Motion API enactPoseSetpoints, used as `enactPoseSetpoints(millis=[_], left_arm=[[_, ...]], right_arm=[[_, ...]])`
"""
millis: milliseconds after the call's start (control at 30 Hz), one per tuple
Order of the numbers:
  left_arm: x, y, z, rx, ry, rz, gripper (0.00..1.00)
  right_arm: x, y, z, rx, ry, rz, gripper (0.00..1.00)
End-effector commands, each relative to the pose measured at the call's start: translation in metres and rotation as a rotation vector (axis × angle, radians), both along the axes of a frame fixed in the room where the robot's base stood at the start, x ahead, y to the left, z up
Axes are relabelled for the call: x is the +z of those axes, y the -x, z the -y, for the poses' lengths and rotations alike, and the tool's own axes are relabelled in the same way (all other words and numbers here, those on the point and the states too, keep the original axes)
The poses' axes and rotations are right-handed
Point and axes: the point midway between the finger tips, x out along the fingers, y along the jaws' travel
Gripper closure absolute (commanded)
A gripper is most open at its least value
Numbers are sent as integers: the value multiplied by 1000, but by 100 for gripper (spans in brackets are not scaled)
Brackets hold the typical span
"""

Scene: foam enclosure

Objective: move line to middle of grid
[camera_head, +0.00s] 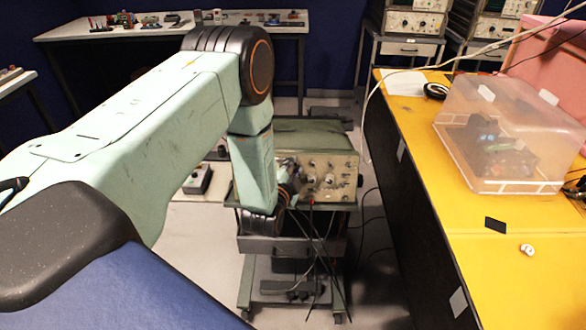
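A grey-green boxy instrument (318,139) with knobs and sockets on its beige front panel (334,178) stands on a wheeled cart. My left arm comes in from the left, bends down and covers the left part of that panel. My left gripper (289,188) is small and dark here, close in front of the panel. I cannot tell whether it touches a knob or whether its fingers are open or shut. No line or grid can be made out; any screen on the covered side is hidden. My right gripper is not in view.
Dark cables (318,240) hang from the panel's front over the cart (290,290). A yellow-topped table (410,125) at the right carries a clear plastic box (510,130). A bench (160,30) with small items stands behind. Bare floor (385,275) lies between cart and table.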

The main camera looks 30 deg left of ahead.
Motion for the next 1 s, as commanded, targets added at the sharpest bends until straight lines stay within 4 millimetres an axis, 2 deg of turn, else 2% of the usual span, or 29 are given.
enactPoseSetpoints(millis=[233, 500, 1000], left_arm=[[-1, -1, 0, -1, 0, -1, 78], [0, -1, 0, 0, 0, 0, 100], [0, -1, -1, 12, 28, 19, 100]], right_arm=[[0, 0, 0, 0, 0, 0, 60], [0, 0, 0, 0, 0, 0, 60], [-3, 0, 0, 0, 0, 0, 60]])
